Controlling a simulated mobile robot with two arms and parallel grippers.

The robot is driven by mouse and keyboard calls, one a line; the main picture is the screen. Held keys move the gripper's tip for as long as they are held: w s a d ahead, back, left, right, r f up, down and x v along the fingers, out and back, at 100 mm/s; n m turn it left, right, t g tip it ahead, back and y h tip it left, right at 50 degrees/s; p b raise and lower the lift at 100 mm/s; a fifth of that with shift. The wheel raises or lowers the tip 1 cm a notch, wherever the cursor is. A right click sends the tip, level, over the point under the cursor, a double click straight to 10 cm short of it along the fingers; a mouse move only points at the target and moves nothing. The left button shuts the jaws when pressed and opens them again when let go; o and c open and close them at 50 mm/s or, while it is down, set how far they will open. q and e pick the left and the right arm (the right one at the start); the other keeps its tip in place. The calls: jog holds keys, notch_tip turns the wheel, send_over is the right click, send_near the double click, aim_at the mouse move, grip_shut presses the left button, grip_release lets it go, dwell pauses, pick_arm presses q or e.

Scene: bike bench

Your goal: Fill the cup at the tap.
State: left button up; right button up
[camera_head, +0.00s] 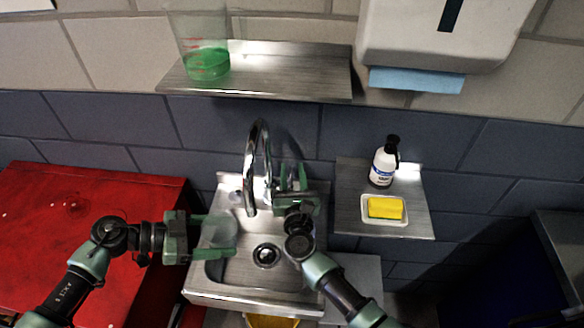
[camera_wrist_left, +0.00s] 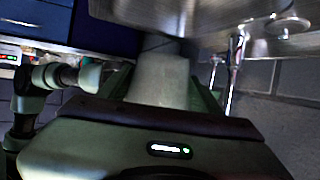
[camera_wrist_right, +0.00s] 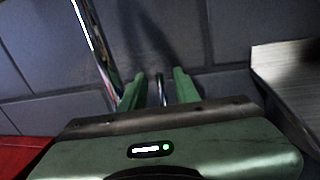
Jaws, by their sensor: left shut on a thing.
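A pale translucent cup (camera_head: 221,231) is held by my left gripper (camera_head: 222,236), which is shut on it, over the left part of the steel sink (camera_head: 250,294). The cup also shows in the left wrist view (camera_wrist_left: 162,82). I cannot tell if anything is in it. The chrome tap (camera_head: 262,140) arches at the sink's back, its spout end to the right of the cup. No water stream is visible. My right gripper (camera_head: 293,178) is beside the tap on the right. In the right wrist view its fingers stand apart, with a thin chrome lever (camera_wrist_right: 160,90) between them.
A measuring beaker with green liquid (camera_head: 207,65) stands on the upper shelf (camera_head: 290,75). A side shelf (camera_head: 385,222) right of the sink holds a bottle (camera_head: 383,168) and a yellow sponge (camera_head: 385,207) in a dish. A red cabinet (camera_head: 60,210) is at left. A towel dispenser (camera_head: 440,35) hangs above.

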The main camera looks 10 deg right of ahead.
jog(key=shift+w+d, duration=0.1)
jog(key=shift+w, duration=0.75)
grip_shut()
dwell(0.8)
